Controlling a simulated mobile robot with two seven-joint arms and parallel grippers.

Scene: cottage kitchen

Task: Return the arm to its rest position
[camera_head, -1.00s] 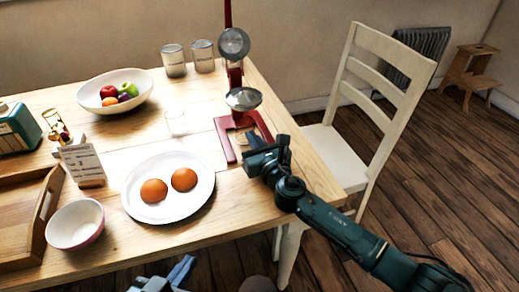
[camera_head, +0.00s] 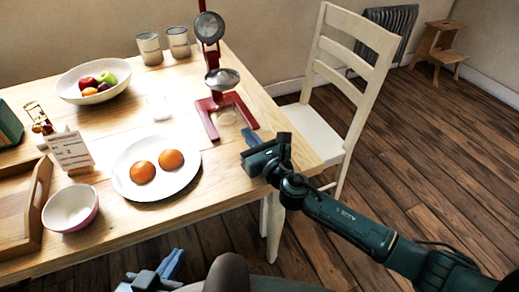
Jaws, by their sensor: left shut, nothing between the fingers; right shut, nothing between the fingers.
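My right gripper (camera_head: 251,141) is shut and empty at the table's right edge, just in front of the red stand's base, its dark green arm coming in from the lower right. My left gripper (camera_head: 173,264) is shut and empty at the bottom of the view, in front of the table's near edge. Only its blue fingers and part of its body show; the rest is cut off by the frame.
A white chair (camera_head: 318,130) stands right of the table.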

